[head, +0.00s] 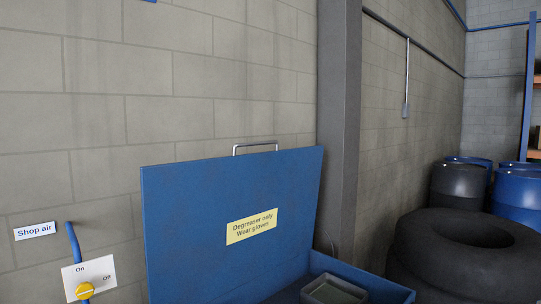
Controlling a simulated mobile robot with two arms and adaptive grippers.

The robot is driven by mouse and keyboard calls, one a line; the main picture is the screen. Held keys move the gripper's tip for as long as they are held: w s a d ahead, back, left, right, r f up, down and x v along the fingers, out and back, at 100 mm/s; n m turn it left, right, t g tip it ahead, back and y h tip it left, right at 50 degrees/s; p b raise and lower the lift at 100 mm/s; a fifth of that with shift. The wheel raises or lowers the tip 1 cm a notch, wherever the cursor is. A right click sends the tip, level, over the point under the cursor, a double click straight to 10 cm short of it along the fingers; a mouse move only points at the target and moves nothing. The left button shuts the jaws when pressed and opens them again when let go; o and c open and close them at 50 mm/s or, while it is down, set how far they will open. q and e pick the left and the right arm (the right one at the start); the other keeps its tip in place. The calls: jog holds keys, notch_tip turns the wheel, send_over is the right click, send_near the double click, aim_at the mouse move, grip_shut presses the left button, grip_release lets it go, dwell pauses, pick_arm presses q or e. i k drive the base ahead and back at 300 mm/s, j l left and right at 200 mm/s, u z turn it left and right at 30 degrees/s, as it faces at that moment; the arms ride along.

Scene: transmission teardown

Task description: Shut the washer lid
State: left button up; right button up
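The washer lid (205,215) is a blue panel that stands open, raised nearly upright in front of the block wall. A metal handle (255,148) sits on its top edge. A yellow label (251,227) on it reads "Degreaser only Wear gloves". The washer's blue body (375,279) shows only in part at the bottom edge, with a grey tray (334,291) inside it. Neither of my grippers is in view.
A grey pillar (339,120) stands just right of the lid. Stacked black tyres (430,245) and several drums (459,187) stand at the right. A yellow shop air knob (85,291) is at the lower left on a blue pipe.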

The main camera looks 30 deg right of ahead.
aim_at(211, 228)
jog(key=z, duration=0.7)
jog(key=u, duration=0.95)
jog(key=l+u, duration=0.85)
jog(key=k+l+u, duration=0.2)
jog(key=l+u, duration=0.25)
jog(key=k+l+u, duration=0.2)
jog(key=l+u, duration=0.2)
